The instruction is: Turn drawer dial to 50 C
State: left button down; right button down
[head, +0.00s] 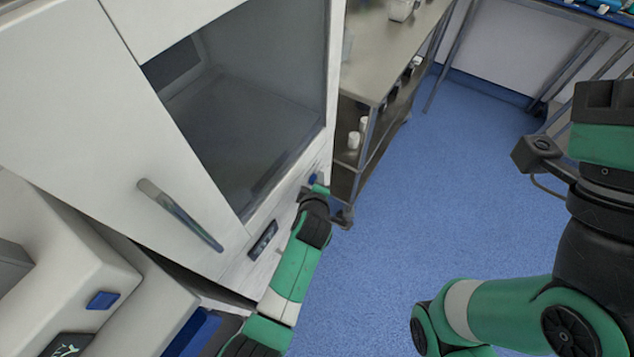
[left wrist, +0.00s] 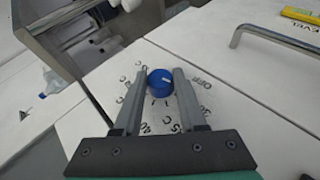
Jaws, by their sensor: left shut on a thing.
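The blue round dial (left wrist: 160,82) sits on a white panel printed with a ring of temperature marks and OFF. In the left wrist view, my left gripper (left wrist: 159,88) has one finger on each side of the dial and is shut on it. A small pale mark on the dial's face points toward the upper right, roughly on the OFF side. Some printed numbers are hidden by the fingers. In the head view, the dial (head: 312,179) shows at the cabinet's lower right, with my left gripper (head: 318,188) at it. My right gripper is out of view; only its arm shows.
The white cabinet (head: 90,100) has a dark glass window (head: 240,90) and a metal bar handle (head: 180,215). A metal shelf unit (head: 385,50) with small white containers stands just beyond the dial. Blue floor (head: 400,210) is open to the right.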

pick_arm(q)
jog(key=shift+c, duration=2.4)
grip_release()
jog(key=shift+r, duration=0.1)
jog(key=p+v, duration=0.9)
jog(key=v, duration=0.2)
jog(key=shift+s, duration=0.35)
